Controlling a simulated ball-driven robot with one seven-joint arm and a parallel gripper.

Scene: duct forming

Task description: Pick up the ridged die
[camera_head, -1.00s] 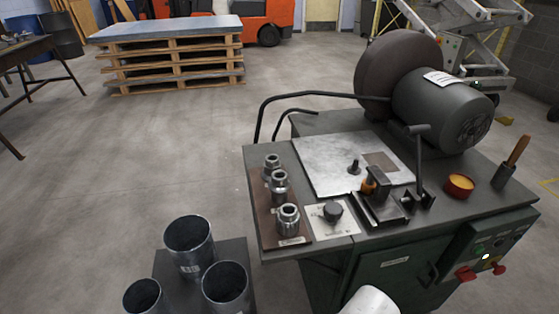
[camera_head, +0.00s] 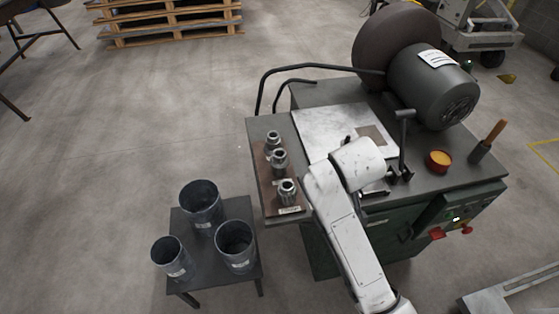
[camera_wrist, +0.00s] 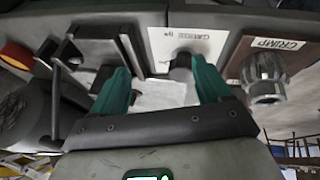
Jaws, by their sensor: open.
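Three metal dies stand in a row on a brown board (camera_head: 269,182) at the left end of the machine top. The nearest die (camera_head: 288,190), beside a small label, looks ridged. In the wrist view a ridged silvery die (camera_wrist: 264,78) stands by a "CRIMP" label, right of my gripper and apart from it. My gripper (camera_wrist: 162,76) is open with green fingers, nothing held between them. A dark knob (camera_wrist: 182,66) on a white plate shows beyond the fingers, near the right one. In the head view my arm hides the gripper.
A lever (camera_head: 405,140), a motor (camera_head: 432,88) and an orange-filled cup (camera_head: 438,161) stand right of the dies. A curved bar (camera_head: 300,69) rises behind them. Several open ducts (camera_head: 235,245) stand on a low stand to the left.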

